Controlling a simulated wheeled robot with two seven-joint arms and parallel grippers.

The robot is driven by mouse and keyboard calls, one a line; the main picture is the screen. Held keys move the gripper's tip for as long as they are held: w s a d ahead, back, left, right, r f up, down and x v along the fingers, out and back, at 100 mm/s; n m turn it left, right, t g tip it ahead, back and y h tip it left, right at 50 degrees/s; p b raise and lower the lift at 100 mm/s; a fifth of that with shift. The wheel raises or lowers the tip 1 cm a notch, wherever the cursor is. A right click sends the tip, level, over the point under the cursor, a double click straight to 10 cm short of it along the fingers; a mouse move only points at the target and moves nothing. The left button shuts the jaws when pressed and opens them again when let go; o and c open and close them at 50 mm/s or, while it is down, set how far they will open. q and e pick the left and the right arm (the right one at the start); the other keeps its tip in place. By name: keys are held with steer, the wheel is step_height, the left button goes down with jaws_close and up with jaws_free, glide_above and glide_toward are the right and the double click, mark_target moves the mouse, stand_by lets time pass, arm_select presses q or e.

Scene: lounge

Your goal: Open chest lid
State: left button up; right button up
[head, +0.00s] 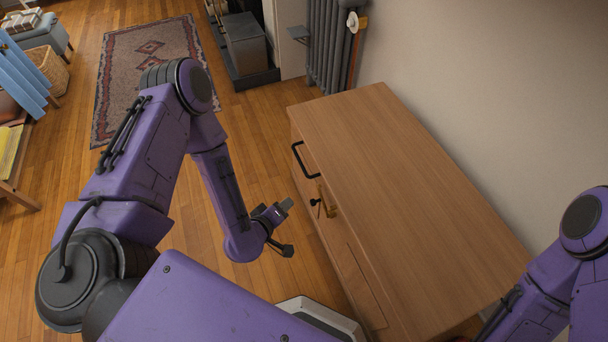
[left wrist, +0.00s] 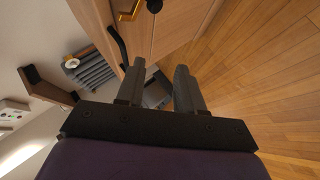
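The wooden chest (head: 400,185) stands at the right against the wall. Its flat top lid looks shut. A black bar handle (head: 303,160) is on its front face, with a brass fitting (head: 330,202) and a small black knob (head: 316,203) nearby. My left gripper (head: 286,228) is in front of the chest's front face, apart from it. In the left wrist view its two fingers (left wrist: 160,88) are spread with nothing between them. The chest's front (left wrist: 165,30) and brass fitting (left wrist: 130,12) show beyond the fingers there. My right gripper is out of view; only its arm shows.
A patterned rug (head: 150,65) lies on the wooden floor at the upper left. A dark radiator (head: 328,40) stands by the wall behind the chest. A wicker basket (head: 52,72) is at the far left. Floor left of the chest is clear.

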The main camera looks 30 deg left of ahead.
mark_target(299, 159)
arm_select(q)
steer(key=w+a+n+t+b, duration=0.1)
steer(key=w+b, duration=0.1)
steer(key=w, duration=0.4)
steer(key=w+a+f+n+t+y+b, duration=0.1)
steer(key=w+n+t+b, duration=0.1)
steer(key=w, duration=0.4)
steer(key=w+a+n+t+b, duration=0.1)
steer(key=w+n+t+b, duration=0.1)
steer(key=w, duration=0.4)
steer(key=shift+w+a+f+b, duration=0.25)
steer(key=shift+a+f+b, duration=0.05)
steer(key=shift+a, duration=0.05)
jaws_close()
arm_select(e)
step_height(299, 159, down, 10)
